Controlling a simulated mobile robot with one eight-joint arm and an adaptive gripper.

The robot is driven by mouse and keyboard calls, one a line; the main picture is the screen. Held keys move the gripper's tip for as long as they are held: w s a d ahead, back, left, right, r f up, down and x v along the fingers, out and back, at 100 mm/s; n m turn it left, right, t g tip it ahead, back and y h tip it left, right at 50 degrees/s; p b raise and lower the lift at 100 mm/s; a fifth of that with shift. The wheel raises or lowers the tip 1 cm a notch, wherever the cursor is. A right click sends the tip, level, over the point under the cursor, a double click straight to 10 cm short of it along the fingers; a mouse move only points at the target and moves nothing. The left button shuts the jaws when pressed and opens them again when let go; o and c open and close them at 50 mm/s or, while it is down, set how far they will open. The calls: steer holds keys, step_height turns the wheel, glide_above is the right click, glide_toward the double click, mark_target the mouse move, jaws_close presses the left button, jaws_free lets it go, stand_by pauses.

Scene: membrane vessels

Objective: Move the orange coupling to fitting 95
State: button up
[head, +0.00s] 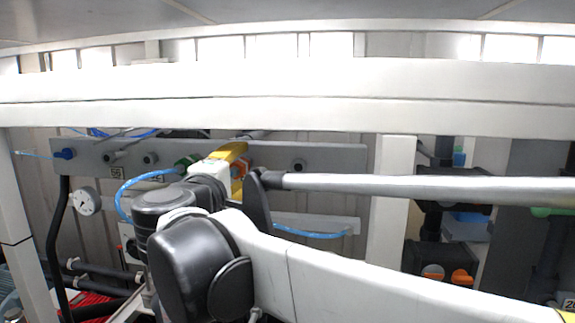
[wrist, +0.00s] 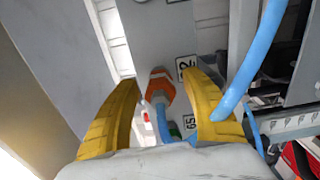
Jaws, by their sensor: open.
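The orange coupling (wrist: 160,84) sits on the grey panel (wrist: 155,30) in the wrist view, with a pale collar and a blue hose below it. My gripper (wrist: 162,88) has its yellow fingers open, one on each side of the coupling. Whether they touch it I cannot tell. A label beside the coupling seems to read 92 (wrist: 186,68). In the head view my gripper (head: 232,155) is at the panel, and a bit of the orange coupling (head: 238,172) shows beside its yellow finger.
The panel carries a blue coupling (head: 64,154), a green coupling (head: 186,161) and a bare fitting (head: 299,165). A blue hose (wrist: 255,62) crosses close to my right finger. A white frame beam (head: 290,90) runs above, and a post (head: 392,195) stands right of the panel.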

stand_by(0.3)
jaws_close()
steer(key=shift+s+f, duration=0.1)
steer(key=shift+s, duration=0.15)
steer(key=shift+s+a, duration=0.15)
steer(key=shift+s, duration=1.25)
steer(key=shift+s+a, duration=0.1)
steer(key=shift+s, duration=1.25)
